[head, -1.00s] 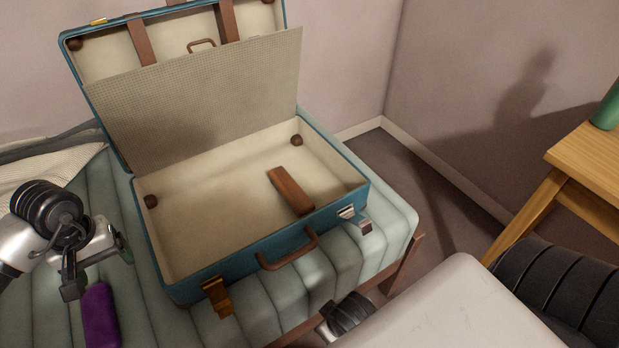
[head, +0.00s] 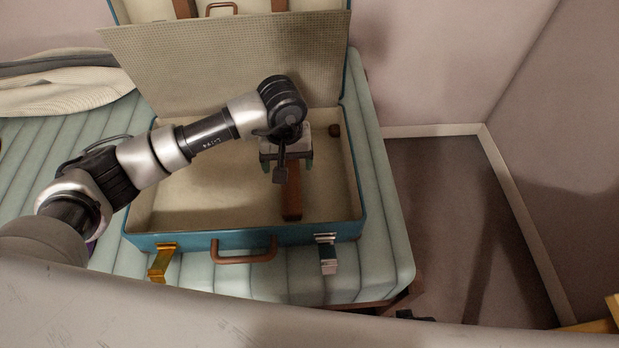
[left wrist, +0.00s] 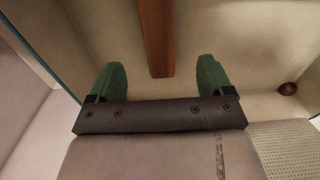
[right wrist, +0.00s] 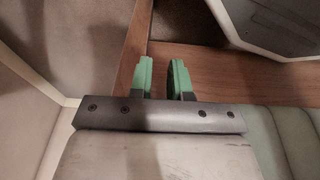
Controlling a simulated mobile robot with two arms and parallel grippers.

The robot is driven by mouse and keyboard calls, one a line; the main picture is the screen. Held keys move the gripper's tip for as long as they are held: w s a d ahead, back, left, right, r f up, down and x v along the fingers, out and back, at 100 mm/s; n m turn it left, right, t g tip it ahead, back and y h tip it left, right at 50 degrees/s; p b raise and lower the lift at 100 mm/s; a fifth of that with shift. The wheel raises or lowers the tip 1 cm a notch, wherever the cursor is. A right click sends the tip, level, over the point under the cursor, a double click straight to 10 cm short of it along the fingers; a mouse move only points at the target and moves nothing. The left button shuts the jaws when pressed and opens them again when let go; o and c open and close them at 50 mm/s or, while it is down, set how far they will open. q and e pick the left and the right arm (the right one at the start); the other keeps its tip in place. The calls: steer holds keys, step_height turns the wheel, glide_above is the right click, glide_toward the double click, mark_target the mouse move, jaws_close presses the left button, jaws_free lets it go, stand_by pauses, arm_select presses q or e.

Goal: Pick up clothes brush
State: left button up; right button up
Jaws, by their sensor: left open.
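The clothes brush, a long brown wooden piece (head: 292,202), lies in the right part of the open blue suitcase (head: 190,238). My left gripper (head: 287,168) is inside the suitcase outline, above the brush's far end, and hides that end in the head view. In the left wrist view the green fingers of my left gripper (left wrist: 160,76) are wide apart, and the brush (left wrist: 156,38) runs in line with the gap between them. Nothing is held. My right gripper (right wrist: 161,75) shows a narrow empty gap between its fingers, beside a wooden edge (right wrist: 215,62).
The suitcase stands on a pale green padded bench (head: 385,210), with its lid raised behind. A brass latch (head: 163,262), a handle (head: 243,256) and a silver latch (head: 327,253) are on its front. A cream cloth (head: 70,88) lies at the left. Floor (head: 440,200) is clear at right.

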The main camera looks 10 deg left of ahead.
mark_target(291, 183)
arm_select(q)
steer(key=f, duration=0.3)
steer(key=shift+s+a, duration=0.1)
steer(key=shift+a, duration=0.1)
steer(key=shift+f, duration=0.45)
steer(key=shift+d+f, duration=0.1)
steer(key=shift+f, duration=0.5)
steer(key=f, duration=0.3)
steer(key=shift+w+d+f+b, duration=0.15)
steer(key=shift+w+f+b, duration=0.15)
steer(key=shift+w+b, duration=0.05)
steer(key=shift+f, duration=0.35)
arm_select(e)
steer(key=r, duration=0.1)
steer(key=w+r, duration=0.1)
steer(key=r, duration=0.1)
steer(key=shift+a+r, duration=0.1)
steer(key=shift+a, duration=0.1)
arm_select(q)
steer(key=shift+c, duration=0.2)
